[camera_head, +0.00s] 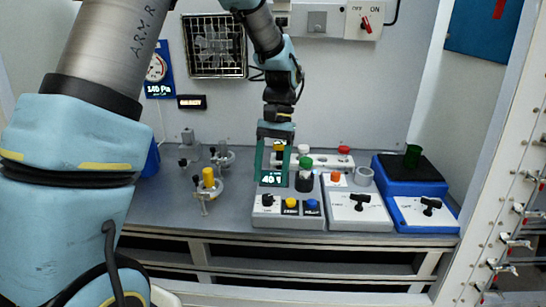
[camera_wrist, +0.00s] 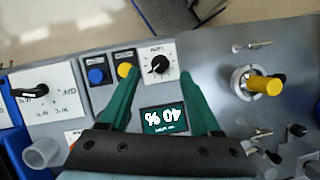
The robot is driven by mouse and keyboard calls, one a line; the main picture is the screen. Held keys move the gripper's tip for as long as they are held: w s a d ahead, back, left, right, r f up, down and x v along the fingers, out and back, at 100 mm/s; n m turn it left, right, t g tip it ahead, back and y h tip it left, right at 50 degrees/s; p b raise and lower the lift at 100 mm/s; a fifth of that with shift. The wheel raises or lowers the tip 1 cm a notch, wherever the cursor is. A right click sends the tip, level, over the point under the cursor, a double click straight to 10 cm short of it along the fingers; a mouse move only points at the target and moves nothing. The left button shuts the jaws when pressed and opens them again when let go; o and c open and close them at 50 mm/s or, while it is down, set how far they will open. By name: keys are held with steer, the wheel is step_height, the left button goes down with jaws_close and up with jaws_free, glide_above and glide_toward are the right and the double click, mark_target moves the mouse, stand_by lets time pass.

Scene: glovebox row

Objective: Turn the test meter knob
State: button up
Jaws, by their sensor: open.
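The box I take for the test meter (camera_head: 287,221) is a grey unit on the bench with a lit display (camera_head: 272,180) reading 40. Its black knob (camera_head: 268,199) sits on a white dial plate at the front left, beside a yellow and a blue button. In the wrist view the knob (camera_wrist: 159,65) shows between and just beyond the green fingertips, and the display (camera_wrist: 163,119) appears upside down between the fingers. My gripper (camera_wrist: 159,80) is open and empty, over the box; it also shows in the head view (camera_head: 274,165). No contact with the knob is visible.
A yellow-capped valve fitting (camera_head: 208,180) stands to the left of the box. A white panel with a black handle (camera_head: 360,202) and a blue unit with another handle (camera_head: 431,206) stand to the right. Red and green caps are behind. The bench front edge is near.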

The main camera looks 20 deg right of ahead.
steer(key=b+v, duration=0.1)
steer(key=v, duration=0.5)
steer(key=shift+r, duration=0.2)
steer(key=shift+w+d, duration=0.1)
steer(key=a+f+n, duration=0.1)
steer(key=a, duration=0.4)
steer(key=w+a+f+n+t+h, duration=0.1)
steer(key=a, duration=0.5)
steer(key=w+a+f+n+t+h, duration=0.1)
steer(key=a, duration=0.5)
steer(key=shift+w+f+n, duration=0.1)
steer(key=shift+f+n, duration=0.15)
steer(key=shift+n, duration=0.15)
steer(key=s+a+f+n+t, duration=0.1)
steer(key=s+a, duration=0.1)
steer(key=a, duration=0.3)
steer(key=s+a+f+n+t+h, duration=0.1)
steer(key=s+a+n+t, duration=0.1)
steer(key=a, duration=0.4)
steer(key=shift+s+a+f, duration=0.2)
steer(key=shift+a+f, duration=0.05)
steer(key=shift+f, duration=0.1)
